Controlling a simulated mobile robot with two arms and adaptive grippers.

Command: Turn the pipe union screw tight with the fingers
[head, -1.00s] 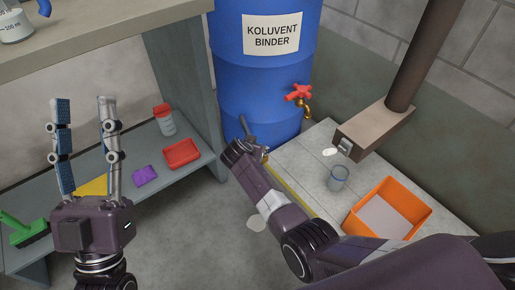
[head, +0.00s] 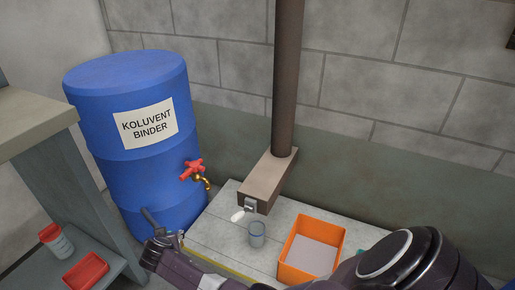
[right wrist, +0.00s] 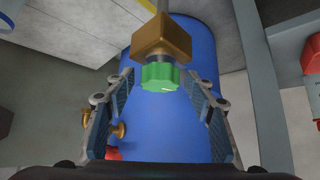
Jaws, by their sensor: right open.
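In the right wrist view, a green ridged nut (right wrist: 160,77) sits on a dark collar below a brass-brown block (right wrist: 163,38), which joins a grey rod; I take these for the pipe union and its screw. My right gripper (right wrist: 159,90) is open, with one blue-padded finger on each side of the green nut and a small gap visible on both sides. How deep the nut lies between the fingers I cannot tell. In the head view my right gripper (head: 163,238) is in front of the blue drum; the union is not clear there. My left gripper is out of view.
The blue drum (head: 135,185) labelled KOLUVENT BINDER has a red-handled brass tap (head: 195,172). A pale slab (head: 215,229) holds a glass (head: 257,235) and an orange tray (head: 300,262). A brown post (head: 287,80) with a box foot stands behind. Grey shelving (head: 65,180) is at left.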

